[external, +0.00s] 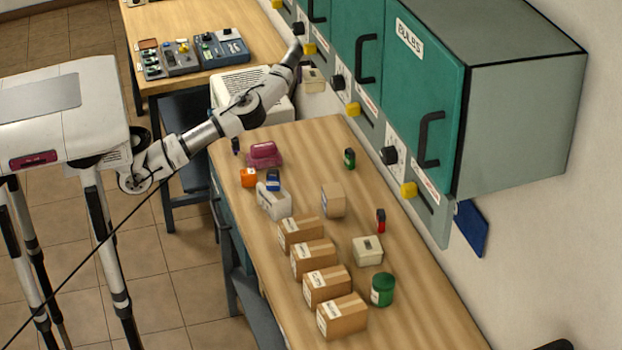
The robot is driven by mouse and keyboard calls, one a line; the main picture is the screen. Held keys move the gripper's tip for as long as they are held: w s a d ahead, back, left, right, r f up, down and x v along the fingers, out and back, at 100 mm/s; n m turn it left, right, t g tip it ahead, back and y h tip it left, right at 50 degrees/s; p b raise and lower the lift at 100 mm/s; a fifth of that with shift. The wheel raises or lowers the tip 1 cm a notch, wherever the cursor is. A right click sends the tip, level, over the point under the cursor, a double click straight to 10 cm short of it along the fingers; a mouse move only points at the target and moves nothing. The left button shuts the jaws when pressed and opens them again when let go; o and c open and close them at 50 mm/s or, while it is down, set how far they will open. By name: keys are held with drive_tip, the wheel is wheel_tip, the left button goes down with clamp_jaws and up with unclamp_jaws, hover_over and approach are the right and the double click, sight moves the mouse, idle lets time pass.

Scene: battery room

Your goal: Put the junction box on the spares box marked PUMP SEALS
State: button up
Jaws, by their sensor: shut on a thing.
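My gripper (303,66) is at the far end of the bench, below the wall cabinets. It is small in the picture and appears closed on a cream junction box (314,82), just below the fingers; the contact is hard to make out. A similar cream box (367,251) with a dark patch on top sits on the wooden bench. Several labelled cardboard spares boxes stand in a row along the bench's left side: one at the back (300,234), two in the middle (313,260) (326,287), one in front (342,317). Their labels are too small to tell which reads PUMP SEALS.
A green tub (382,290), a red item (381,220), a plain carton (333,201), a white container (274,203) and a magenta item (263,152) stand on the bench (420,318).

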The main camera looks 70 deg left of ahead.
drive_tip(key=w+d, duration=0.2)
drive_tip(key=d, duration=1.1)
drive_tip(key=n+p, duration=0.1)
hover_over(336, 195)
wheel_tip(336, 195, down, 2)
drive_tip(key=shift+d+f+p, duration=0.2)
drive_tip(key=shift+f+p, duration=0.45)
drive_tip(key=shift+f, duration=1.9)
drive_tip(key=shift+d+f+p, duration=0.2)
drive_tip(key=shift+f+p, duration=0.4)
drive_tip(key=shift+f, duration=1.9)
drive_tip(key=shift+f, duration=0.1)
drive_tip(key=o, duration=1)
drive_tip(key=shift+o, duration=0.2)
